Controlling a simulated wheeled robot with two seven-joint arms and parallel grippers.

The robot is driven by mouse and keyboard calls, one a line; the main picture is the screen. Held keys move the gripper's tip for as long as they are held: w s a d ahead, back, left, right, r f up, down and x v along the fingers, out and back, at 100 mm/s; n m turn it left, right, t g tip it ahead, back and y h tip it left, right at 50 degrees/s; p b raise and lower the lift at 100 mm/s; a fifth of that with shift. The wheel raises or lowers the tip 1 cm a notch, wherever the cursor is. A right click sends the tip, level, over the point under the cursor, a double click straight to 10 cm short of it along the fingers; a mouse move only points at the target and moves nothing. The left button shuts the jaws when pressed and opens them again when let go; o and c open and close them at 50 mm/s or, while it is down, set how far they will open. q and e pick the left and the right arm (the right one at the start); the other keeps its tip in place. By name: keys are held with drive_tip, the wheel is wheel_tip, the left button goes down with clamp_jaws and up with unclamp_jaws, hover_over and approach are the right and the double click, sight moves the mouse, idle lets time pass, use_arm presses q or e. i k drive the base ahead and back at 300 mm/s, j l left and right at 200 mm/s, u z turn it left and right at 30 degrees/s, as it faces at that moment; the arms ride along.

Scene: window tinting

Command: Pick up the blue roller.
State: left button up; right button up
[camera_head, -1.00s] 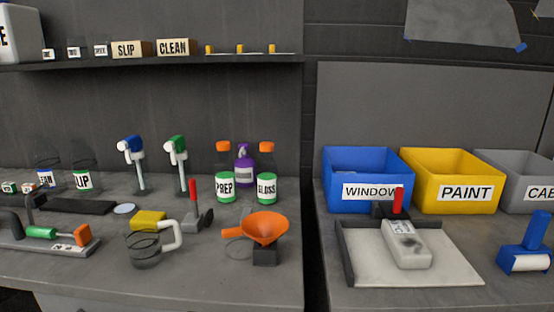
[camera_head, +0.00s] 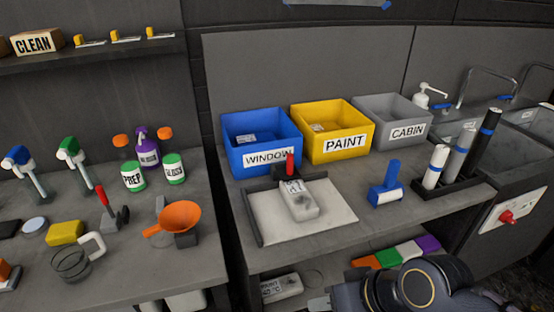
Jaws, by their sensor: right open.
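The blue roller (camera_head: 386,178), with an upright blue handle and a white roll low at its front, stands on the right-hand bench, right of the pale tray. Nothing covers it. My right gripper (camera_head: 320,303) comes in at the bottom edge, below and in front of the bench. Only its grey tip shows beside the dark arm. It is open, apart from the roller and holds nothing that I can see. My left gripper is not in view.
Blue WINDOW (camera_head: 262,160), yellow PAINT (camera_head: 345,147) and grey CABIN (camera_head: 405,132) bins stand behind the roller. The pale tray (camera_head: 330,218) holds a grey device (camera_head: 299,200). A dark rack (camera_head: 450,186) with upright tubes stands right of the roller. Coloured items (camera_head: 398,252) lie below the bench.

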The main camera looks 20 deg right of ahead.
sight(391, 189)
drive_tip(key=k+j+z, duration=0.15)
drive_tip(key=z, duration=1.45)
